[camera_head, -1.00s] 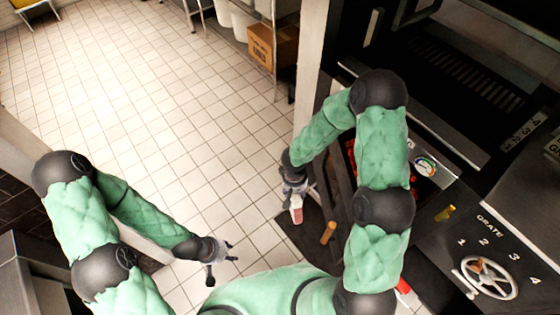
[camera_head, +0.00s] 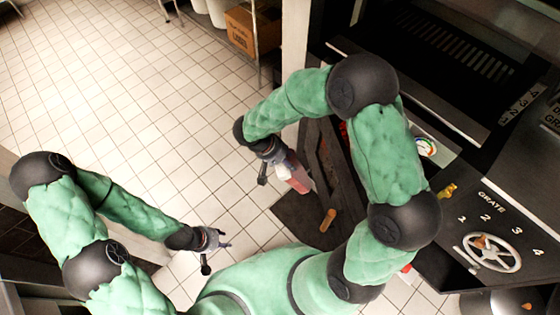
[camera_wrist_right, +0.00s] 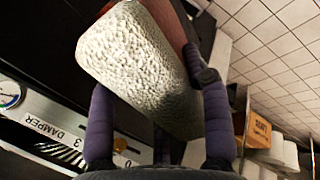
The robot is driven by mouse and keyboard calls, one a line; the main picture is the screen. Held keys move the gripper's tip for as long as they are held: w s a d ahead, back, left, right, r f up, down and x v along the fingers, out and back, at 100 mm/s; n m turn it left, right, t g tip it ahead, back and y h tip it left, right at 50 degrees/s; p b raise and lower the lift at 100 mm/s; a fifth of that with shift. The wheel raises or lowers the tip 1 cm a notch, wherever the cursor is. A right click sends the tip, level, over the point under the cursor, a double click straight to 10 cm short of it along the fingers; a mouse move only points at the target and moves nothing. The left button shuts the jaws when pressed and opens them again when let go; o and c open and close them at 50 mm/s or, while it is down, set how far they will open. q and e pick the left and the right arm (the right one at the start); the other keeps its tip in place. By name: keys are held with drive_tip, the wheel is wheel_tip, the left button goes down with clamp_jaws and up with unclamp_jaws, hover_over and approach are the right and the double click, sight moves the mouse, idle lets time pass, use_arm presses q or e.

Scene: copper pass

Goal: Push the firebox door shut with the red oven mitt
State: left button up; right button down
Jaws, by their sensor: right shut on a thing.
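The red oven mitt (camera_head: 297,176) is in my right gripper (camera_head: 282,163), with a pale and a red part showing in the head view. My left gripper (camera_head: 220,252) is open and empty over the floor.
The oven front carries a grate wheel (camera_head: 491,252) and a gauge (camera_head: 425,147). A damper scale (camera_wrist_right: 70,135) shows in the right wrist view. A dark floor plate (camera_head: 292,215) lies under the door. A cardboard box (camera_head: 245,28) stands behind. The tiled floor left is clear.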

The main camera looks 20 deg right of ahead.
sight(337, 152)
drive_tip(key=s+d, duration=0.1)
drive_tip(key=d, duration=0.6)
drive_tip(key=shift+p, duration=0.4)
drive_tip(key=d, duration=0.1)
drive_tip(key=d+b, duration=0.1)
drive_tip(key=d, duration=0.2)
drive_tip(key=shift+s+d, duration=0.4)
idle(0.5)
drive_tip(key=shift+s+d+b, duration=0.1)
drive_tip(key=shift+d+b, duration=0.6)
drive_tip(key=shift+d, duration=1.9)
